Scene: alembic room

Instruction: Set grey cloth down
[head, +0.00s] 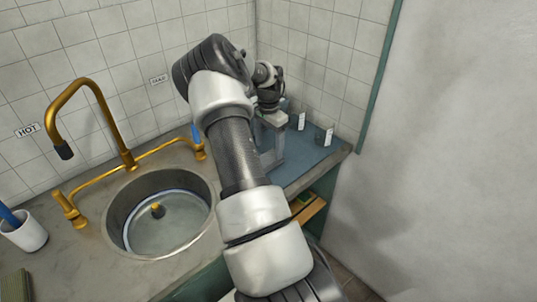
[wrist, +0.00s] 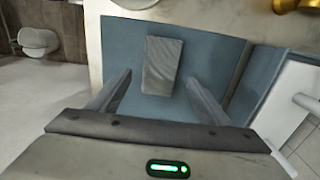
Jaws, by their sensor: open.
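The grey cloth (wrist: 162,65), a small folded rectangle, lies on the blue mat (wrist: 125,50) in the wrist view. My gripper (wrist: 158,79) is open, with one finger to each side of the cloth's near end. Clear gaps show between both fingers and the cloth, and nothing is held. In the head view my arm reaches over the mat (head: 315,160) at the counter's right end. I cannot make out the cloth there; my arm covers much of that spot.
The round sink (head: 160,225) with brass taps (head: 128,160) is left of my arm. Small cards (head: 328,137) stand at the back of the mat. A white cup (head: 25,233) is at the far left. A tiled wall closes off the back.

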